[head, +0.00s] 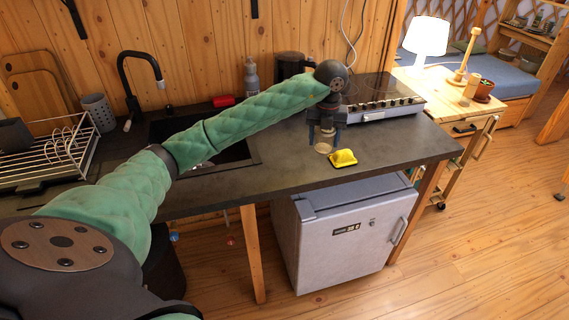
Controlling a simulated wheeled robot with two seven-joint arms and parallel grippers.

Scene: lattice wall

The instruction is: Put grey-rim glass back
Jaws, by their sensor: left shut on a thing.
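My left gripper (325,139) reaches in from the left and points down over the dark counter, near its front edge. It is shut on a small glass with a pale rim (323,148), which I take for the grey-rim glass. The fingers hide part of the glass, and I cannot tell whether its base touches the counter. My right gripper is not in view.
A yellow cloth or sponge (343,158) lies just right of the glass. A stove (383,97) is behind it. The sink (215,150) lies left, beyond my arm, and a dish rack (50,150) stands at far left. A white fridge (345,235) is below the counter.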

